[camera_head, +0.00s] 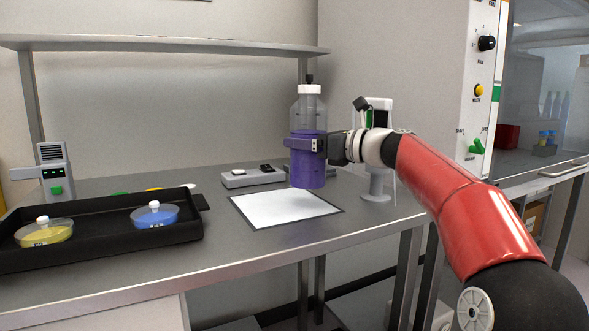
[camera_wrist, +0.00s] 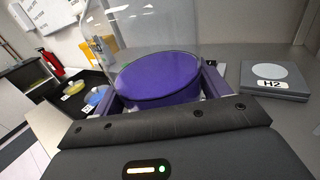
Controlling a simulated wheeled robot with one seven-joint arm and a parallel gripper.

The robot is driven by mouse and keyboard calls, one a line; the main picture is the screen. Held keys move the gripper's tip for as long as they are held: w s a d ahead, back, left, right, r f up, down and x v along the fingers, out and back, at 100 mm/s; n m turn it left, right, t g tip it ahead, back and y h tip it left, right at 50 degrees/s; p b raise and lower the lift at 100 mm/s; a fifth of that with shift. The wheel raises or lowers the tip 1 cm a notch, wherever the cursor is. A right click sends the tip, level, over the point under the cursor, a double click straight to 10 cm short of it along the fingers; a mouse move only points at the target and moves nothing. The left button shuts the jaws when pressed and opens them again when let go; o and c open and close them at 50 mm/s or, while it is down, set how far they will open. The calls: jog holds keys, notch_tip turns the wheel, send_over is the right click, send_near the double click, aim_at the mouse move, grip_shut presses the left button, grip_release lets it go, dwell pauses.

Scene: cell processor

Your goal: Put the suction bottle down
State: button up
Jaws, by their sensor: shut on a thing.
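The suction bottle (camera_head: 308,160) is clear with a white cap and a purple lower part. In the head view it is upright over the table, behind the white mat (camera_head: 286,208); whether its base touches the table is hard to tell. My gripper (camera_head: 318,145) is shut on the bottle at the top of its purple part, coming from the right. In the wrist view the purple part of the bottle (camera_wrist: 158,80) fills the space between my gripper's fingers (camera_wrist: 160,100). The bottle's far side is hidden.
A black tray (camera_head: 100,243) with a yellow dish (camera_head: 44,234) and a blue dish (camera_head: 155,216) sits at the left. A grey device (camera_head: 253,177) is behind the mat. A flat block marked H2 (camera_wrist: 272,78) shows in the wrist view. A grey stand (camera_head: 376,185) is right of the bottle.

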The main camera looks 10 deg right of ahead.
aim_at(308, 163)
jog(key=shift+w+d+f, duration=0.1)
jog(key=shift+w+f, duration=0.1)
jog(key=shift+f, duration=0.35)
notch_tip(308, 163, down, 4)
jog(key=b, duration=0.4)
jog(key=shift+r, duration=0.1)
jog(key=o, duration=1.4)
